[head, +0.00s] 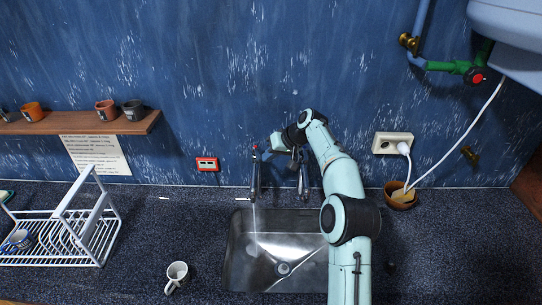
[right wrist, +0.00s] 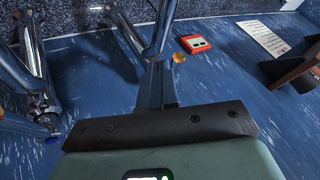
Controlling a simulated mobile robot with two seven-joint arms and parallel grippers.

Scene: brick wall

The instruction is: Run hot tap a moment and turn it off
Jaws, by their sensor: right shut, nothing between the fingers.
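The hot tap (head: 255,178) is a chrome pipe with a red mark at its top, left of centre behind the sink. A thin stream of water (head: 254,218) falls from it into the steel sink (head: 238,270). A second chrome tap (head: 303,182) stands to its right, partly behind my arm. My right gripper (head: 266,150) is shut and empty, close beside the top of the hot tap. In the right wrist view, its fingers (right wrist: 157,80) are near the hot tap's chrome pipe (right wrist: 163,25) and orange-red cap (right wrist: 179,58); contact cannot be told. The other tap (right wrist: 40,95) has a blue cap. My left gripper is out of view.
A white dish rack (head: 62,240) is at the far left. A red-framed wall socket (head: 207,164) is left of the taps. A white socket (head: 393,143) with a plugged cable and a brown bowl (head: 400,196) are at right.

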